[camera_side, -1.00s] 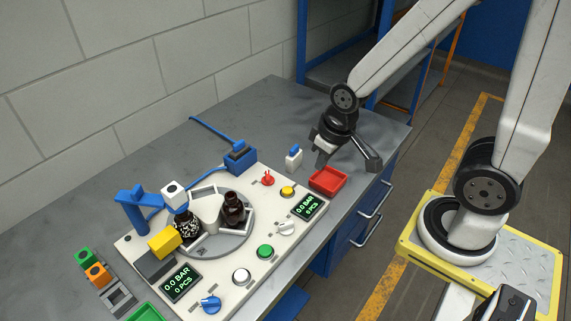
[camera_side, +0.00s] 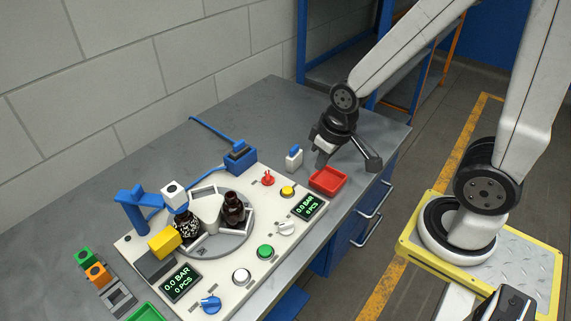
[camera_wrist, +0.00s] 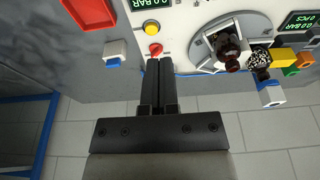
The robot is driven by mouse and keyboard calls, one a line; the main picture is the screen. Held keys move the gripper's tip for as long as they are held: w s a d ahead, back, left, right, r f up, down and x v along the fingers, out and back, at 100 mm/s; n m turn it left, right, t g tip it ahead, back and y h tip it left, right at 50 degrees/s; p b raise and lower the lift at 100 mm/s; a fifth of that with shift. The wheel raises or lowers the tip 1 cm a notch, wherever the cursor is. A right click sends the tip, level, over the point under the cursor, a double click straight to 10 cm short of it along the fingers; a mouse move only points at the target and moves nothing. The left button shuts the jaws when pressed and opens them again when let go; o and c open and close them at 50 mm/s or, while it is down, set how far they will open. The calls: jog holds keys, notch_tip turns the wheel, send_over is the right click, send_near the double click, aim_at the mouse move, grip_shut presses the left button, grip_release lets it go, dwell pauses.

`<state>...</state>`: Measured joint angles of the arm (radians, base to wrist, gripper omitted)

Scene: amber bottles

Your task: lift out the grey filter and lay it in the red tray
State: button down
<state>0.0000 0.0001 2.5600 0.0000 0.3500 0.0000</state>
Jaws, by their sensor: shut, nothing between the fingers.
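The red tray (camera_side: 328,180) is empty at the right end of the panel and shows in the wrist view at the upper left (camera_wrist: 91,12). My gripper (camera_side: 321,165) is above the table, just behind the tray. Its fingers are together and empty, pointing at the panel edge in the wrist view (camera_wrist: 159,62).
A small white and blue block (camera_side: 293,159) stands between the blue box and the tray. The panel has a red knob (camera_side: 268,178), a yellow button (camera_side: 287,191) and a turntable (camera_side: 208,246) with amber bottles (camera_side: 233,208). The table's back right is clear.

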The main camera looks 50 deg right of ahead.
jog(key=shift+c, duration=1.4)
grip_release()
jog(key=m+g, duration=0.2)
jog(key=m, duration=1.5)
send_over(237, 143)
jog(key=s, duration=0.1)
notch_tip(237, 143, down, 4)
jog(key=shift+a, duration=0.15)
jog(key=shift+w+f+m+g, duration=0.25)
jog(key=shift+w+m+g, duration=0.05)
jog(key=shift+w+m, duration=0.2)
jog(key=shift+f, duration=0.1)
jog(key=shift+f, duration=1.2)
jog(key=shift+f, duration=0.1)
